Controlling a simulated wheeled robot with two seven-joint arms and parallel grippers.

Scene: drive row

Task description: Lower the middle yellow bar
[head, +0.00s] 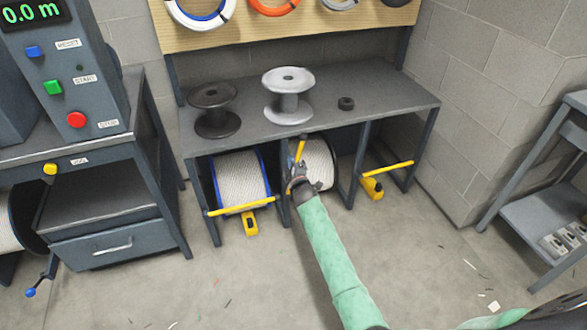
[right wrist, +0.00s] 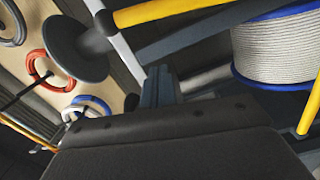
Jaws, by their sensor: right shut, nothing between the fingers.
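The middle yellow bar (head: 300,148) stands raised and steeply tilted in front of the middle bay under the bench. My right gripper (head: 298,182) is at its lower part, in front of the white-rope reel (head: 320,163), and hides the bar's lower end. In the right wrist view a yellow bar (right wrist: 170,10) crosses the top, beyond my right fingers (right wrist: 160,85), which are shut and empty. I cannot tell whether they touch the bar. The left yellow bar (head: 235,208) and right yellow bar (head: 388,166) lie across their bays. My left gripper is out of view.
A dark spool (head: 214,123), a silver spool (head: 288,108) and a small black ring (head: 346,103) stand on the bench (head: 250,138). A control cabinet (head: 85,90) is at left, a shelf (head: 535,215) at right. The floor in front has scattered scraps.

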